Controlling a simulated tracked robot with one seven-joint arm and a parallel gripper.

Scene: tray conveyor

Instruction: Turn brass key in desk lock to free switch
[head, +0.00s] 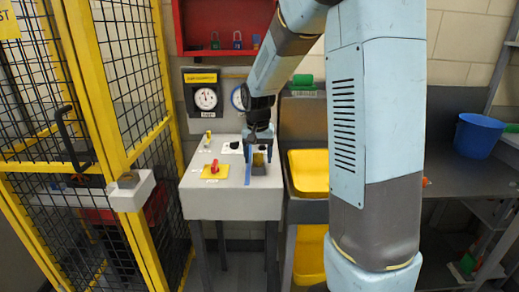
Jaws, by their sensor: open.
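The grey control desk (232,206) stands left of centre in the head view. On its top, a red switch (214,166) sits on a yellow plate at the front left. A small brass-coloured piece (208,138) stands upright at the back left; I cannot tell whether it is the key or a lock. A black knob (234,145) sits on a white plate behind the switch. My gripper (259,168) points down over the right side of the desk, its blue fingers apart. A small yellowish thing shows between or behind the fingers, too small to identify. My wrist partly hides that side.
A yellow mesh cage (120,165) with a latch box stands close on the left. Gauges (206,98) and a red lock cabinet (180,28) hang behind the desk. Yellow trays (309,171) stand just right of it. A blue bucket (478,135) sits on the right-hand bench.

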